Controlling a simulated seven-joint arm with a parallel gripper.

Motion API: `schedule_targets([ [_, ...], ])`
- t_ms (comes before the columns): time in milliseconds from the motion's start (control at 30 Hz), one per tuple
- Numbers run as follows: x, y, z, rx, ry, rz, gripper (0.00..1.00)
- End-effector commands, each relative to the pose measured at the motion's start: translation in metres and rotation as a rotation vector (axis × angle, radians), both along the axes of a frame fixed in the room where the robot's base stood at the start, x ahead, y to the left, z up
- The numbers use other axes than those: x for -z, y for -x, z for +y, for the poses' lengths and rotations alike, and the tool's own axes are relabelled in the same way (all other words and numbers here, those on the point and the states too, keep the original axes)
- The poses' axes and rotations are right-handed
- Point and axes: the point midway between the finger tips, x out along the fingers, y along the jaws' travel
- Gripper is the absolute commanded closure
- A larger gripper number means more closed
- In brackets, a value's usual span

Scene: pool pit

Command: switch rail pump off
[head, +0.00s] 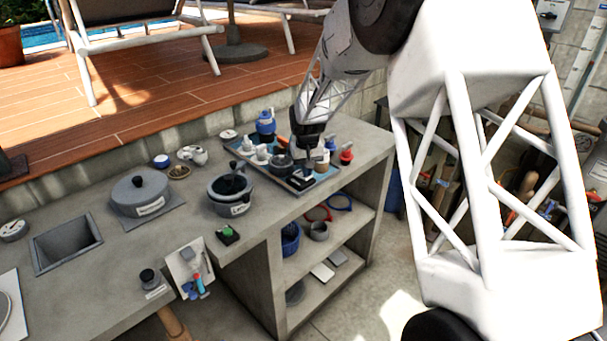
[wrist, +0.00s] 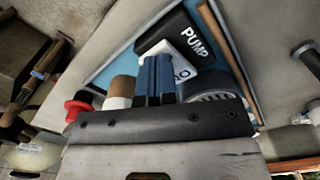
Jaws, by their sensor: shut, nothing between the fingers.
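A black switch block marked PUMP (wrist: 188,34) lies on a blue-lined tray in the wrist view. It has a white rocker face (wrist: 180,46) with a round O mark partly seen beside my fingers. My gripper (wrist: 155,75) is shut and empty, its blue fingers in front of the white face and hiding part of it. I cannot tell whether they touch it or which way the rocker is tipped. In the head view my gripper (head: 310,150) is low over the tray, and the black block (head: 300,181) shows at its front edge.
Open shelves lie below.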

Motion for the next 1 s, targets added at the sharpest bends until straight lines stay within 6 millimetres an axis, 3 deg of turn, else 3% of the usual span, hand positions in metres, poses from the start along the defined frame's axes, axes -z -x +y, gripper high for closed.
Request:
schedule_targets([
  [667,0.006,0.000,0.000,0.000,0.000,0.000,1.00],
  [1000,-0.005,0.000,0.000,0.000,0.000,0.000,1.00],
])
